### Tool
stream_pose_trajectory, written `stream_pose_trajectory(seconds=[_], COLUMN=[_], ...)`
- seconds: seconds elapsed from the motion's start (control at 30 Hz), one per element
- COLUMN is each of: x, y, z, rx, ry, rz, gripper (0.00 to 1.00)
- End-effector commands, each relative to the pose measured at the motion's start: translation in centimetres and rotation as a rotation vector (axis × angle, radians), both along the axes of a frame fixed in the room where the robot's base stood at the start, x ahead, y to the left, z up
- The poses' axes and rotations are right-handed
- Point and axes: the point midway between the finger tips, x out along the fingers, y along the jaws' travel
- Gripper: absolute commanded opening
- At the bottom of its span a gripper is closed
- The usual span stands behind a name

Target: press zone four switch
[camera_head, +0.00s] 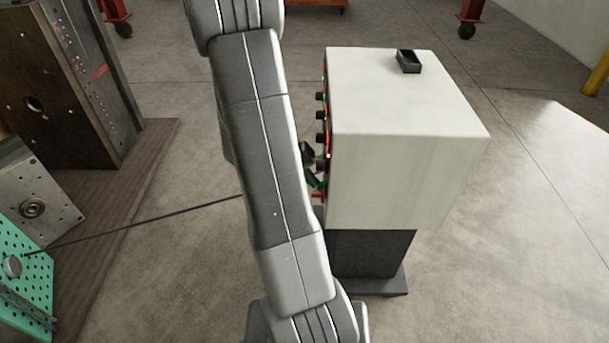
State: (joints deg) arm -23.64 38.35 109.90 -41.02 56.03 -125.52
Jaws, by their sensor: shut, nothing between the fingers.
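A white control cabinet (405,100) stands on a dark pedestal right of my arm. Its left face is seen edge-on and carries a column of black switches (320,115) with small green and red lights. I cannot read any zone label, so I cannot tell which switch is zone four. My arm crosses the picture in front of the panel's lower left. My gripper (308,153) shows only as a small dark part beside the lower switches, shut and mostly hidden behind my arm. Whether it touches a switch cannot be told.
A small black open box (408,61) lies on the cabinet top. A thin dark cable (140,222) runs from a green perforated plate (22,275) toward the cabinet. Steel mould blocks (70,80) stand on a brown base at left.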

Motion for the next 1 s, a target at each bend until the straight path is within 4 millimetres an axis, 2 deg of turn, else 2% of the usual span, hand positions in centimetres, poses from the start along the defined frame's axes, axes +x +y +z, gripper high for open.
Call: stream_pose_trajectory(seconds=[0.67,1.0], x=[0.0,0.0], y=[-0.2,-0.2], z=[-0.5,0.4], rx=[-0.061,-0.061], ry=[0.002,0.002], rz=[-0.002,-0.002], gripper=[0.00,0.00])
